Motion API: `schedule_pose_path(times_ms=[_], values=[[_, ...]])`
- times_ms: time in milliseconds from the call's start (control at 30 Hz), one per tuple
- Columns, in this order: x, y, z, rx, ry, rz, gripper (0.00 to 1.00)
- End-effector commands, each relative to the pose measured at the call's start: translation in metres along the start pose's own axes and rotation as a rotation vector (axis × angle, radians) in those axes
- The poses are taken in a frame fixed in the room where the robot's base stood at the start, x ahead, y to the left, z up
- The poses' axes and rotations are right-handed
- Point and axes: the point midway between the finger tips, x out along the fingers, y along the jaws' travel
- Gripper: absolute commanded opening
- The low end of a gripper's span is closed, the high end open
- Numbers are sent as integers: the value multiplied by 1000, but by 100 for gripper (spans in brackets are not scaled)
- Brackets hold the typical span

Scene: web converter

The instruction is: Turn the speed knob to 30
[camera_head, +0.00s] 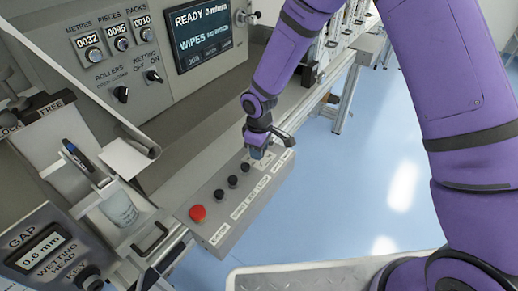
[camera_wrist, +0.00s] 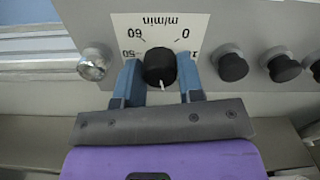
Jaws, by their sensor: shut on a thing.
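The speed knob (camera_wrist: 160,67) is a round black knob on a light dial plate (camera_wrist: 155,22) marked m/min. The plate's print is upside down in the wrist view, with 0, 60, 50 and a partly hidden number readable. The knob's white pointer line points towards the bottom of the picture, slightly right, away from 0 and 60. The 30 mark is hidden by my gripper. My gripper (camera_wrist: 159,82) has its two blue fingers on either side of the knob, shut on it. In the head view my gripper (camera_head: 258,152) reaches down onto the far end of the control box, hiding the knob.
Several black buttons (camera_wrist: 232,67) sit beside the dial, and a silver fitting (camera_wrist: 93,66) on its other side. A red button (camera_head: 198,213) is at the near end of the control box (camera_head: 222,234). A screen (camera_head: 203,33) above reads READY 0 m/min.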

Motion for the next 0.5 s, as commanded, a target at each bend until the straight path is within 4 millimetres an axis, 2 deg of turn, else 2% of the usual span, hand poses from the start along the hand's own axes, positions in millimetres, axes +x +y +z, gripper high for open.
schedule_pose_path(times_ms=[200,500], values=[[0,0,0,116,0,1,11],[0,0,0,186,0,1,11]])
